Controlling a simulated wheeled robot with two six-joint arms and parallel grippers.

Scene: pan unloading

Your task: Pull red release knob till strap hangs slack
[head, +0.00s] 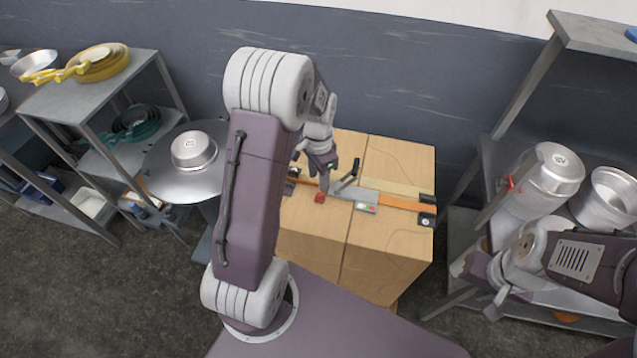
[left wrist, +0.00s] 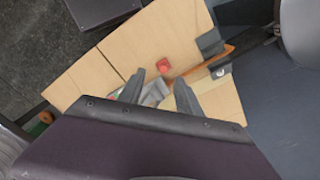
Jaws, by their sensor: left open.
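The red release knob (head: 320,198) sits on the box top at the left end of a grey metal buckle (head: 365,195) with a raised dark lever. An orange strap (head: 398,203) runs straight across the cardboard box (head: 395,245) between dark corner pieces; I see no sag. My left gripper (head: 326,184) is open over the box, close to the knob. In the left wrist view the knob (left wrist: 165,66) lies just beyond the open fingertips (left wrist: 160,88), not between them; contact cannot be judged. My right gripper (head: 474,288) is at the right, away from the box; its jaws are unclear.
A shelf with yellow pans (head: 100,62) is further left. A right rack holds stacked silver pans (head: 545,180), near my right arm. The wall is close behind the box.

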